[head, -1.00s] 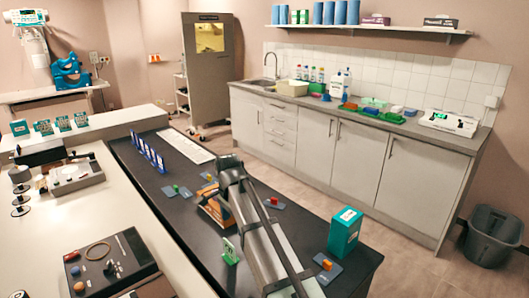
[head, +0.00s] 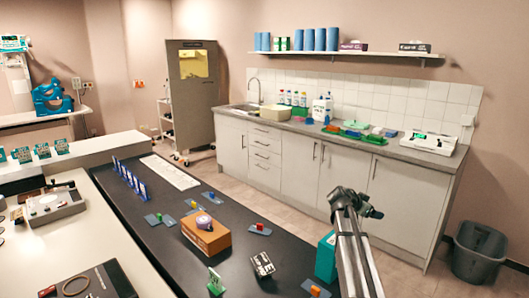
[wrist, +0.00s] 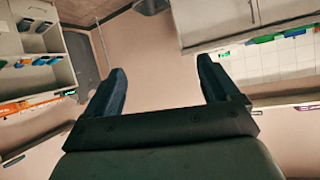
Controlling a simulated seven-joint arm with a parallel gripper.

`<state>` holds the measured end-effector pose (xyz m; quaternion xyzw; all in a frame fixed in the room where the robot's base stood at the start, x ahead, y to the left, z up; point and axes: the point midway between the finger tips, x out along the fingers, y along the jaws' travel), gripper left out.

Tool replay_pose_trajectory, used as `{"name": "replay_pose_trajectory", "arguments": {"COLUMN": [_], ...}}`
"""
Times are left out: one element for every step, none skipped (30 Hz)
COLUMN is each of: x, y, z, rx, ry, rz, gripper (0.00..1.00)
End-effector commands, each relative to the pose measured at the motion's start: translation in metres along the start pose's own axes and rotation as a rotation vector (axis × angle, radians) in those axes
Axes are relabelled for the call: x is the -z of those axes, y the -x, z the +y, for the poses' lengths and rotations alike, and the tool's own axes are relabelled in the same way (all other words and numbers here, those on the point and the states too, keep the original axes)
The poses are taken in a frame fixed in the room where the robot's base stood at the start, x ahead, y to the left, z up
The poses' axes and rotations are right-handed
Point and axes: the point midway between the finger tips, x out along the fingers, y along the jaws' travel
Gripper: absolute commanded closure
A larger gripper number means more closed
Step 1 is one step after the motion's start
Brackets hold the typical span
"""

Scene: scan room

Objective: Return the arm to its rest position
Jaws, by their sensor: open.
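My gripper (head: 356,202) is at the raised end of my arm, on the right of the head view. It is above the dark bench (head: 160,258) and stands out against the white cabinets behind. In the wrist view its two dark fingers (wrist: 164,85) are spread apart with nothing between them. Beyond them are the bare wall and, tilted in the picture, cabinets and shelving. My arm partly covers the teal box (head: 326,257) at the bench's right end.
An orange-brown box (head: 207,240) with a purple-and-white round item on top stands on the bench. A black-and-white box (head: 262,265) sits tilted nearby, with a green card stand (head: 215,282) and several small blocks on pads. A grey bin (head: 480,251) stands at the right.

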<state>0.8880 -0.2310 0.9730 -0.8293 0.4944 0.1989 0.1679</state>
Motion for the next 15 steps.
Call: {"name": "replay_pose_trajectory", "arguments": {"x": [0.015, 0.022, 0.03, 0.035, 0.037, 0.038, 0.036, 0.031, 0.021, 0.012, 0.002, -0.012, -0.022, -0.034, -0.048], "y": [-0.024, -0.036, -0.051, -0.063, -0.074, -0.09, -0.101, -0.113, -0.127, -0.137, -0.144, -0.154, -0.16, -0.166, -0.173], "z": [0.017, 0.026, 0.039, 0.049, 0.059, 0.073, 0.085, 0.097, 0.114, 0.125, 0.135, 0.148, 0.157, 0.165, 0.178], "rx": [-0.015, -0.018, -0.023, -0.025, -0.026, -0.025, -0.023, -0.019, -0.009, -0.001, 0.008, 0.02, 0.03, 0.04, 0.052], "ry": [0.012, 0.021, 0.033, 0.042, 0.051, 0.061, 0.067, 0.071, 0.072, 0.069, 0.063, 0.055, 0.045, 0.035, 0.018], "rz": [0.044, 0.068, 0.097, 0.116, 0.132, 0.146, 0.152, 0.153, 0.147, 0.138, 0.127, 0.11, 0.096, 0.081, 0.06], "gripper": [0.11, 0.11, 0.11, 0.11, 0.11, 0.11, 0.11, 0.11, 0.11, 0.11, 0.11, 0.11, 0.11, 0.11, 0.11]}}
